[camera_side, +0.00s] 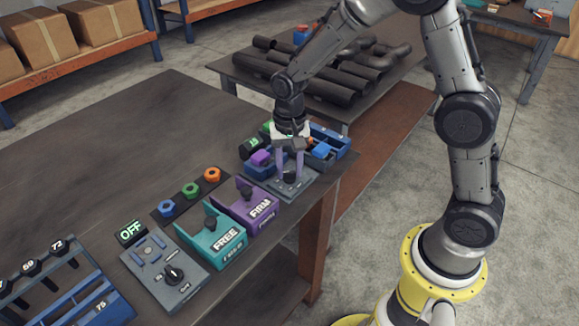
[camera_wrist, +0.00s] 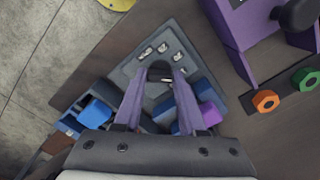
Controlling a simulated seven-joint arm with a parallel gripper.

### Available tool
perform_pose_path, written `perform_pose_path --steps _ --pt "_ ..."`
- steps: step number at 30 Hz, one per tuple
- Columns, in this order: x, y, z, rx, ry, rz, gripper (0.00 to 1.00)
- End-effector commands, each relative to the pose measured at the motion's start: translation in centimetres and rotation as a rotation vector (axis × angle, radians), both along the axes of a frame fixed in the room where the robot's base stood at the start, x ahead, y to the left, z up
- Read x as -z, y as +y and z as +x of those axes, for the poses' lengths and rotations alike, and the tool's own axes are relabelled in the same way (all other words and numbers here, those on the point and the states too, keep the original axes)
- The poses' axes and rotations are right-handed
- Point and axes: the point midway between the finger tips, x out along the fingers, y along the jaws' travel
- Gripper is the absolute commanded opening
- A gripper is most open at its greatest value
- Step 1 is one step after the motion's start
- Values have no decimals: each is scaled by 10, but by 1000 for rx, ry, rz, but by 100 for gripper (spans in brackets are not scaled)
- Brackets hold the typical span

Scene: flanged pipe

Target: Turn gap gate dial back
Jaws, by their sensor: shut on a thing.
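The gap gate dial (camera_wrist: 160,70) is a dark knob on a grey plate (camera_wrist: 131,67) with white marks along its far side. In the side view the grey plate (camera_side: 297,190) lies near the table's right edge. My gripper (camera_side: 289,178) points down over the plate, and its two purple fingers are shut on the dial. The fingertips also show around the knob in the wrist view (camera_wrist: 161,78). The fingers hide most of the dial, so its pointing direction cannot be told.
A blue tray (camera_side: 337,137) with blue and purple pieces stands right behind the plate. A purple FIRM box (camera_side: 250,210), a teal FREE box (camera_side: 212,243) and a grey OFF dial panel (camera_side: 186,288) stand to the left. Coloured nuts (camera_side: 190,189) lie behind them.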

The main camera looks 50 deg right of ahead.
Motion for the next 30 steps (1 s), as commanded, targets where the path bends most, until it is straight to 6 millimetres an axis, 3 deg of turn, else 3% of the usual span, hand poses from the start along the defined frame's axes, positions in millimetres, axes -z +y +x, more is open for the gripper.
perform_pose_path --steps 11,30 --pt "-1 0 0 -146 -1 -1 0" --pt "-1 0 0 -681 0 0 0"
